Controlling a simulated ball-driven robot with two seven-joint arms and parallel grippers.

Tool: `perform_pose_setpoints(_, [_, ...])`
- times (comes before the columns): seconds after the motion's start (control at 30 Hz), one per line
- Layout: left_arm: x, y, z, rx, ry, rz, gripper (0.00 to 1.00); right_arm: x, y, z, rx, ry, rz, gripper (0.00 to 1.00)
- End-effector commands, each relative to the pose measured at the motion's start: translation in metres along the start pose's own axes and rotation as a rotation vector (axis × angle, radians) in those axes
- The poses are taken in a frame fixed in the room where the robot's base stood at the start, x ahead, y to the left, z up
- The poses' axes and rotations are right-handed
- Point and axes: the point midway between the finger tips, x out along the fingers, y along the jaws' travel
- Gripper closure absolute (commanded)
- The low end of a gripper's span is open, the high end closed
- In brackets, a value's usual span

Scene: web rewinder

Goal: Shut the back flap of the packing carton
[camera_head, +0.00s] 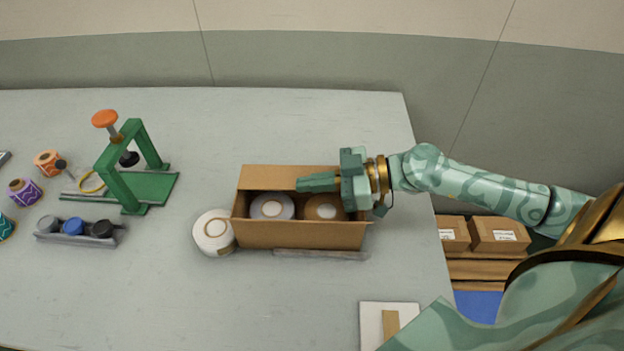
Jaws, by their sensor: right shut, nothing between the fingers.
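The brown packing carton (290,235) stands on the table near the middle of the view. Its top is open, and two rolls, a grey-white one (272,207) and a brown one (325,208), show inside. The back flap (268,176) rises along the far edge and is not folded over the rolls; its exact tilt is hard to tell. My right gripper (302,184) reaches in from the right, shut and empty. Its fingers point left over the far part of the carton, in front of the flap, hiding its right part. I cannot tell if they touch it. My left gripper is out of view.
A white roll (214,232) sits against the carton's left side. A grey strip (322,254) lies along its front. A green press (130,170), a tray of caps (75,231) and coloured rolls (25,191) stand at left. Bare table lies behind the carton.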

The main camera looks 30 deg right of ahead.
Motion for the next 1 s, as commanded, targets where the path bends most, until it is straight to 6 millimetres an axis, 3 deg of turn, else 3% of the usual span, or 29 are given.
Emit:
perform_pose_setpoints(0.37, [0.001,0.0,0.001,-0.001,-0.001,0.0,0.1,0.0,-0.003,0.011,0.009,-0.02,-0.008,1.0])
perform_pose_setpoints(0.53, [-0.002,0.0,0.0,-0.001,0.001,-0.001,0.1,-0.014,-0.004,0.011,0.012,-0.022,-0.008,1.0])
perform_pose_setpoints(0.67, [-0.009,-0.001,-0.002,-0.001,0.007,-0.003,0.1,-0.041,-0.003,0.007,0.011,-0.018,-0.004,1.0])
perform_pose_setpoints(1.0, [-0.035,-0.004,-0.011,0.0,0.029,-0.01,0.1,-0.132,-0.002,-0.001,0.004,-0.004,0.003,1.0])
